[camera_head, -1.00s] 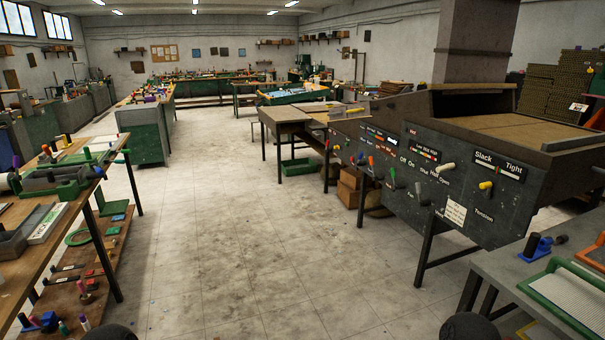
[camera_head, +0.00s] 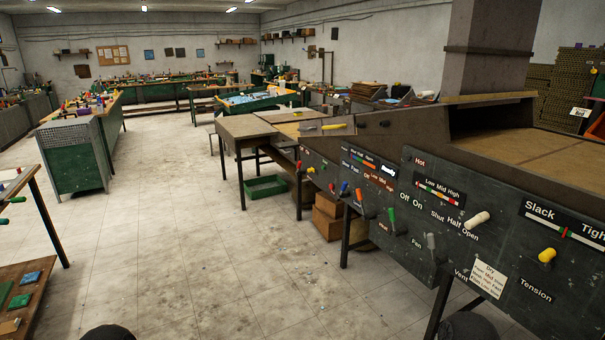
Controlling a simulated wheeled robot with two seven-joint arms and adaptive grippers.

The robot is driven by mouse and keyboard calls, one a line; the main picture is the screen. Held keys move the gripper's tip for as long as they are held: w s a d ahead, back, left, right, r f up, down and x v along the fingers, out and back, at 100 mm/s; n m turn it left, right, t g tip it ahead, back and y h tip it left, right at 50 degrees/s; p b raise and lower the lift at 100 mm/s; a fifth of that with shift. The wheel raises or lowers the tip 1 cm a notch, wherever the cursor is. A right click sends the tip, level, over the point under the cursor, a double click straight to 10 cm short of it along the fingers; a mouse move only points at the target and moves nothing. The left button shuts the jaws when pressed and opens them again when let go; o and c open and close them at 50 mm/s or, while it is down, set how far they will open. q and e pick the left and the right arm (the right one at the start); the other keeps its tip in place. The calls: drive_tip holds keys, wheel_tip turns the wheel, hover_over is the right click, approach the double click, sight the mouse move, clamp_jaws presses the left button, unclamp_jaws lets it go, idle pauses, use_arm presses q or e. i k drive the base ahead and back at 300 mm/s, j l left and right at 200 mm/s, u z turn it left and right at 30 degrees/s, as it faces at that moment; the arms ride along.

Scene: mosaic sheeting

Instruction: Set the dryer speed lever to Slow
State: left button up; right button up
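The dryer's dark control panels run along the right side. The nearer panel (camera_head: 455,262) carries a white lever (camera_head: 477,219) by "Shut Half Open", a grey lever (camera_head: 431,245) by "Fan", and a yellow lever (camera_head: 547,255) by "Slack", "Tight" and "Tension". The panel behind it has a green lever (camera_head: 391,217), an orange-red lever (camera_head: 358,195) and a blue lever (camera_head: 345,187). Farther left are a small red lever (camera_head: 298,163) and a yellow one (camera_head: 310,170). I cannot read a "Slow" label or tell which lever sets speed. Neither gripper is in view.
A white note card (camera_head: 489,278) beginning "Dry" is on the nearer panel. Cardboard boxes (camera_head: 328,220) and a green crate (camera_head: 265,187) sit under the machine line. A workbench (camera_head: 45,218) edges in at left. The floor (camera_head: 200,250) between is clear.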

sight(345, 184)
drive_tip(key=i+z, duration=0.15)
drive_tip(key=i, duration=0.35)
drive_tip(key=i+j+z, duration=0.2)
drive_tip(key=i, duration=0.3)
drive_tip(key=i+j+z, duration=0.15)
drive_tip(key=i, duration=0.35)
drive_tip(key=i+j+z, duration=0.15)
drive_tip(key=i, duration=0.35)
drive_tip(key=j, duration=0.1)
